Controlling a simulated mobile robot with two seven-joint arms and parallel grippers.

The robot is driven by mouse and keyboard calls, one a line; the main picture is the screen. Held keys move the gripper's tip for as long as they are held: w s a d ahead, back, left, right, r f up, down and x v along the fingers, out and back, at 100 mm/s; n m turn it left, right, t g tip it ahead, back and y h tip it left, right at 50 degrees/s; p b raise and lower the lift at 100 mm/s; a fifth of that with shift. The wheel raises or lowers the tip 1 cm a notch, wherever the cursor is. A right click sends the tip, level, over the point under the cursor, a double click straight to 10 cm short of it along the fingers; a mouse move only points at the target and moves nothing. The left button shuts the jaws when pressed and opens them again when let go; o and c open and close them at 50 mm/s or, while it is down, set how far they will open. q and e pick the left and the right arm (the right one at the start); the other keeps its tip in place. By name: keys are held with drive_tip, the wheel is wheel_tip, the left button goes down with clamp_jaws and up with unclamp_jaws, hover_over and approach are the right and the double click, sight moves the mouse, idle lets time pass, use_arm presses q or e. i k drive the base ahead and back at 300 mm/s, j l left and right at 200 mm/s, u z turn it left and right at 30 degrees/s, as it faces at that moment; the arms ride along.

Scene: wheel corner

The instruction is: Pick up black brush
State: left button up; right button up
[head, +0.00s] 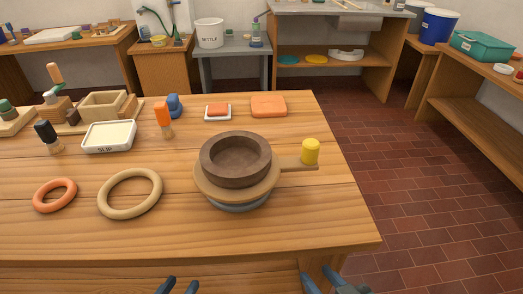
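The black brush (44,131) stands on the wooden table at the far left, with its black part up and a pale lower end. It is just left of the white slip tray (108,136). My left gripper (179,287) shows only as fingertips at the bottom edge, in front of the table. Its fingers are apart with nothing between them. My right gripper (321,282) is at the bottom edge further right, also with its fingers apart and empty. Both are well away from the brush.
An orange brush (163,113), blue object (175,105) and wooden boxes (103,106) stand near the tray. An orange ring (55,195) and a tan ring (130,194) lie in front. A wheel with a brown bowl (235,157) and a yellow cylinder (310,151) are right.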

sight(47, 132)
drive_tip(key=j+z, duration=0.2)
drive_tip(key=j, duration=0.2)
drive_tip(key=k+j+z, duration=0.2)
drive_tip(key=j, duration=0.15)
drive_tip(key=j+z, duration=0.15)
drive_tip(key=j, duration=0.25)
drive_tip(key=k+j+z, duration=0.2)
drive_tip(key=j, duration=0.15)
drive_tip(key=k+j+z, duration=0.2)
drive_tip(key=j, duration=0.15)
